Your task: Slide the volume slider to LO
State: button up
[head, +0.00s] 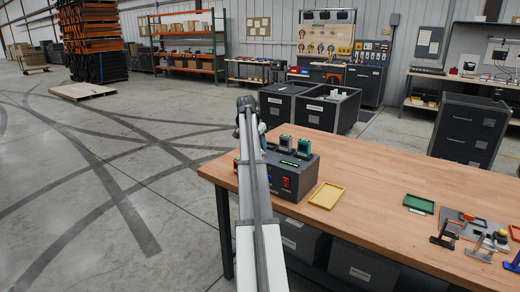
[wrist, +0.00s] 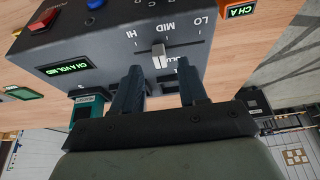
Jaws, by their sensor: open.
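A dark grey control box (head: 300,177) stands on the wooden table's left end; it fills the upper wrist view (wrist: 100,45). The wrist view shows the box upside down. Its pale slider knob (wrist: 158,57) sits in a slot near the MID mark, with HI on the picture's left and LO on its right. A small green display (wrist: 68,70) reads CH A VOL MID. My gripper (wrist: 158,73) is open, its two dark fingers spaced to either side of the knob's line. Whether they touch the knob I cannot tell. In the head view my arm hides the gripper.
A yellow tray (head: 327,195) lies right of the box, a green tray (head: 419,204) further right. Tools lie at the table's right end. The table's middle is clear.

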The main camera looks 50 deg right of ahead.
jog(key=shift+x, duration=1.45)
grip_shut()
